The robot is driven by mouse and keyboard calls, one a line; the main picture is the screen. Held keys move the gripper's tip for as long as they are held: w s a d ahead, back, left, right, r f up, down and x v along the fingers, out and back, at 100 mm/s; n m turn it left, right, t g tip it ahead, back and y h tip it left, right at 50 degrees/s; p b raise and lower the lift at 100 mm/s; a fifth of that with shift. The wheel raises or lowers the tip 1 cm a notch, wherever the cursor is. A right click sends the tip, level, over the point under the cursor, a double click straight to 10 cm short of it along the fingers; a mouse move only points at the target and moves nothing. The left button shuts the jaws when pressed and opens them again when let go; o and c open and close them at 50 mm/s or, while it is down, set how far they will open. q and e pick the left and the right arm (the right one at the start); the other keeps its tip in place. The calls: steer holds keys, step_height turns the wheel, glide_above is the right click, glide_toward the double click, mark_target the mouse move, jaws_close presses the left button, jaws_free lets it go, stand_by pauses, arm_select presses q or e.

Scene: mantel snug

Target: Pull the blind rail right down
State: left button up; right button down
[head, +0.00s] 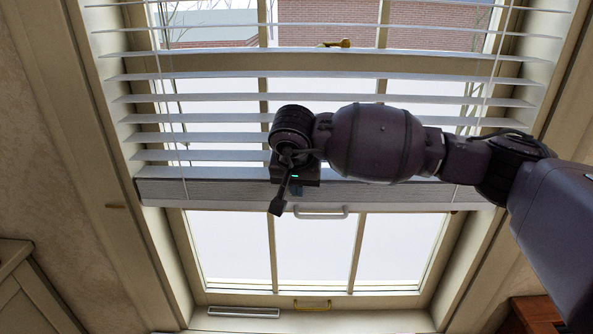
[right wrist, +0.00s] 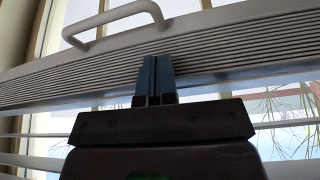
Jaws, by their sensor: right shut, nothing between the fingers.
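The blind rail (head: 400,194) is a pale, ribbed bar under the white slats, partway down the window. A white bar handle (head: 320,213) hangs at its lower edge. My right gripper (head: 277,207) is in front of the rail, just left of the handle. In the right wrist view, the fingers of my right gripper (right wrist: 155,78) are together and empty, in front of the ribbed rail (right wrist: 60,80). The handle (right wrist: 115,20) is beyond and left of the fingertips, clear of them. Whether the fingers touch the rail cannot be told. My left gripper is out of view.
White slats (head: 330,75) hang above the rail, with cords at both sides. Uncovered panes (head: 315,250) lie below, down to the sill with a small brass pull (head: 312,304). Cream window frames flank the opening, and a wooden piece (head: 540,314) stands at lower right.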

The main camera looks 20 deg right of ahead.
mark_target(297, 210)
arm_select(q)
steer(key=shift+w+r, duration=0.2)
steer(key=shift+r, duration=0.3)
arm_select(e)
steer(key=shift+s+a+f, duration=0.1)
steer(key=shift+s+f, duration=0.15)
steer(key=shift+f, duration=0.3)
steer(key=shift+s+a+f, duration=0.1)
steer(key=shift+s+f, duration=0.1)
steer(key=shift+f, duration=0.4)
steer(key=shift+s+a+f, duration=0.1)
steer(key=shift+s+f, duration=0.15)
steer(key=shift+f, duration=0.3)
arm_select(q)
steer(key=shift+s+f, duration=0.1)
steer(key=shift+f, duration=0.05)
arm_select(e)
steer(key=shift+f, duration=0.1)
